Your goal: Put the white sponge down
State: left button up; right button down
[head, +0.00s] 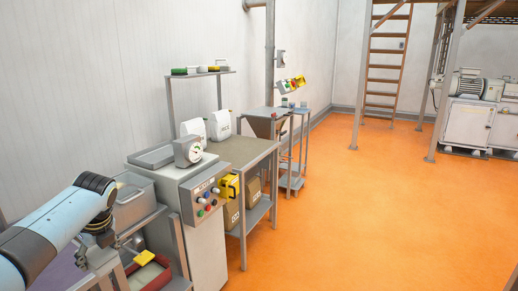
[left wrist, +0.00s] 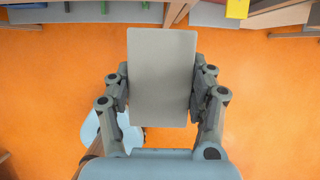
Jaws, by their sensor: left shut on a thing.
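My left gripper (left wrist: 160,92) is shut on the white sponge (left wrist: 162,60), a pale grey-white rectangular block. In the left wrist view its fingers press on the block's left and right sides, and the block extends past the fingertips. Orange floor shows around and beneath it, with a bench edge beyond its far end. In the head view my left gripper (head: 103,262) is at the lower left, beside the bench with the red tray; I cannot make out the sponge clearly there. My right gripper is not in view.
A red-rimmed tray (head: 153,275) with a yellow item (head: 144,257) is by my left gripper. A worktable (head: 240,150) holds white bags (head: 220,125). Orange floor (head: 360,210) is open at right.

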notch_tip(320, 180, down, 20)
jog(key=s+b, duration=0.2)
jog(key=b, duration=1.6)
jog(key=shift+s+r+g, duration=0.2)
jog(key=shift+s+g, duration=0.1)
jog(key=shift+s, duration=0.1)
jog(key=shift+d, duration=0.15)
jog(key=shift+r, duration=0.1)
